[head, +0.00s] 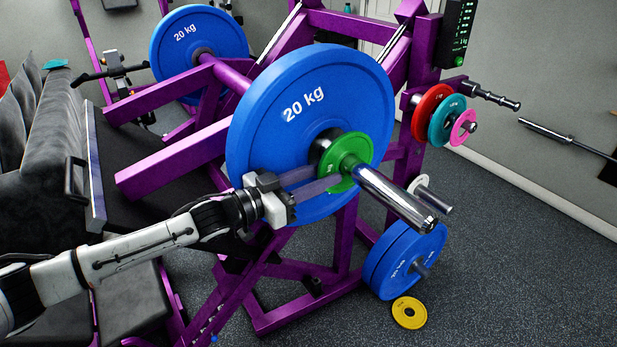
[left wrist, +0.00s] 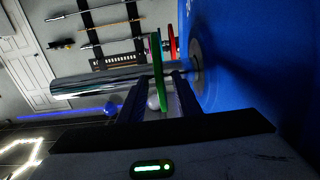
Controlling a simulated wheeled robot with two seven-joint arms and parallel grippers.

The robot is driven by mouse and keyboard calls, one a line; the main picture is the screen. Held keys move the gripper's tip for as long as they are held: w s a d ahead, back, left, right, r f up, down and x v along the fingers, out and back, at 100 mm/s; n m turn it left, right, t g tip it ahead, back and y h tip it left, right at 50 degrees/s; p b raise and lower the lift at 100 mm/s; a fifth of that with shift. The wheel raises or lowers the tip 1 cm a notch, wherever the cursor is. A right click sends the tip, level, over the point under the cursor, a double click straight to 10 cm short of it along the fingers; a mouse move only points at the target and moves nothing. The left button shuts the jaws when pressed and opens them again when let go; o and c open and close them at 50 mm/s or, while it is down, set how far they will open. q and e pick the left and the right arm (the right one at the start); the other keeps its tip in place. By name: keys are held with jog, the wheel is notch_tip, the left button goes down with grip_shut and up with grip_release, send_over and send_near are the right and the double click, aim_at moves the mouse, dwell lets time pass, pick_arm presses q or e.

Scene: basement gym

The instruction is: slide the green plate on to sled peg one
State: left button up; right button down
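The green plate (head: 346,158) is around the chrome peg (head: 395,196), in front of a large blue 20 kg plate (head: 300,130). A dark hub shows between the two. My left gripper (head: 325,184) reaches in from the left, its fingers at the green plate's near rim. In the left wrist view, the green plate (left wrist: 158,68) stands edge-on between the two fingers (left wrist: 162,82), with gaps showing beside it, so they look open. The chrome peg (left wrist: 95,83) runs across behind the rim, and the blue plate (left wrist: 250,60) fills the right. My right gripper is out of view.
The purple sled frame (head: 180,160) carries another blue plate (head: 195,50) at the back. Red (head: 422,105), teal (head: 440,128) and pink plates hang on a peg at right. Blue plates (head: 385,262) sit low on the frame. A yellow plate (head: 409,312) lies on the floor. Floor at right is clear.

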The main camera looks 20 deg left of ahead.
pick_arm(q)
jog(key=b+v, duration=0.1)
jog(key=v, duration=0.8)
jog(key=shift+s+a+r, duration=0.2)
jog(key=shift+s+r, duration=0.1)
jog(key=shift+f, duration=0.1)
